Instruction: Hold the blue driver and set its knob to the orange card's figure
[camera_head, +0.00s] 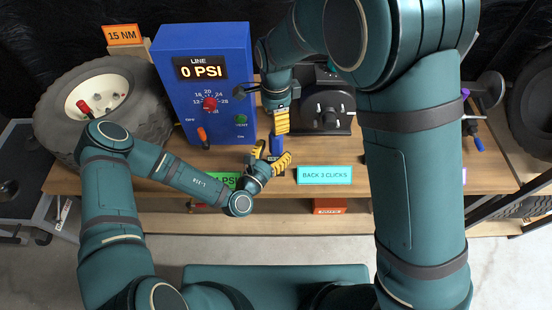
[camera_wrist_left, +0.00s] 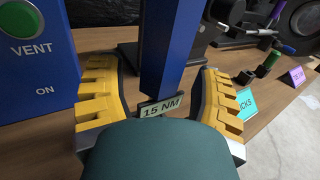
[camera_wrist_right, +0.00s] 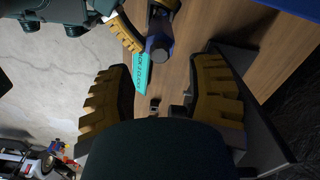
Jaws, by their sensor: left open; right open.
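The orange card (camera_head: 122,34) reads 15 NM and stands at the back left in the head view. The blue driver (camera_head: 277,145) stands upright at the bench's front middle. In the left wrist view the driver (camera_wrist_left: 166,50) is between the open fingers of my left gripper (camera_head: 271,158), with a gap on both sides. A small window (camera_wrist_left: 160,106) low on it seems to read 15 NM; a decimal point is unclear. My right gripper (camera_head: 281,118) is open above the driver. The right wrist view shows the driver's round grey end (camera_wrist_right: 159,54) beyond its fingers. The knob's grip is not clear.
A blue inflator box (camera_head: 205,115) showing 0 PSI stands left of the driver, beside a tyre (camera_head: 135,90). A teal card (camera_head: 324,175) reading BACK 3 CLICKS is on the front edge. A green PSI card (camera_head: 225,180) is partly hidden by my left arm.

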